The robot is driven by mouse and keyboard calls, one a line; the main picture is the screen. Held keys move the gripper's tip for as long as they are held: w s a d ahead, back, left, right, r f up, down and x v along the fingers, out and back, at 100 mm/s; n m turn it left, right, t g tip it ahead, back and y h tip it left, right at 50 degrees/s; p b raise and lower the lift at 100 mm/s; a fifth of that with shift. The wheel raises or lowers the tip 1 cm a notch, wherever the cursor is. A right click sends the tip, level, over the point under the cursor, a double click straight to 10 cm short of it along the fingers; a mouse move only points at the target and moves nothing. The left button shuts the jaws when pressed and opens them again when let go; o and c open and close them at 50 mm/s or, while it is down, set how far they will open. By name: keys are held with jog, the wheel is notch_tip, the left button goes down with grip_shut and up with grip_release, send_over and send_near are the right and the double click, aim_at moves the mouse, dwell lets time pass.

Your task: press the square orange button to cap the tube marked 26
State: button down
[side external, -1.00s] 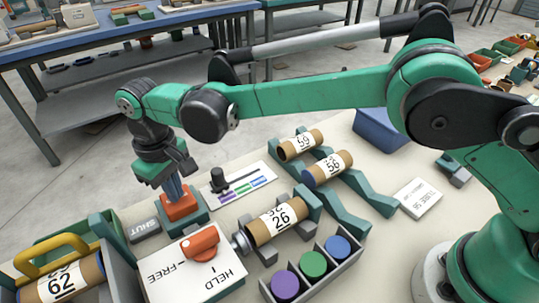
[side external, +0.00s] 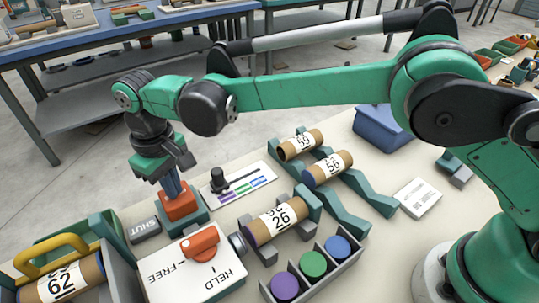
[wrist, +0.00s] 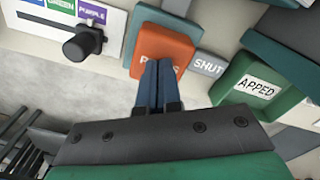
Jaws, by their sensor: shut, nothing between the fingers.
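The square orange button (side external: 180,205) sits on a teal base at the left of the bench and also shows in the wrist view (wrist: 160,52). My gripper (side external: 174,190) points down at it, shut and empty. Its fingertips (wrist: 158,66) overlap the button's face; I cannot tell whether they touch it or hover just above. The tube marked 26 (side external: 276,221) lies in a teal cradle. The tube's left end shows a thin purple-looking edge.
A slider panel (side external: 240,184) with coloured labels stands behind the button. A SHUT label (side external: 145,230) is beside it. Tube 62 (side external: 65,283) lies at front left. Tubes 59 (side external: 301,145) and 56 (side external: 328,168) rest on a rack. A grey tray (side external: 325,273) holds purple, green and blue caps.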

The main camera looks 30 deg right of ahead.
jog(key=shift+r, duration=3)
jog(key=shift+d+r, duration=0.15)
jog(key=shift+d, duration=0.05)
jog(key=s+d+r+m+t+y, duration=0.1)
jog(key=d+r+m+t, duration=0.15)
jog(key=d, duration=0.55)
jog(key=s+d+r+m+t, duration=0.1)
jog(key=d+r, duration=0.3)
jog(key=d, duration=0.3)
jog(key=s+d+f+m+t+h, duration=0.1)
jog(key=s+d+f+m+t, duration=0.1)
jog(key=s+d+f, duration=0.3)
jog(key=s+d+t, duration=0.1)
jog(key=s+d, duration=0.3)
jog(key=d, duration=0.3)
jog(key=shift+s+t, duration=0.2)
jog(key=shift+t, duration=0.15)
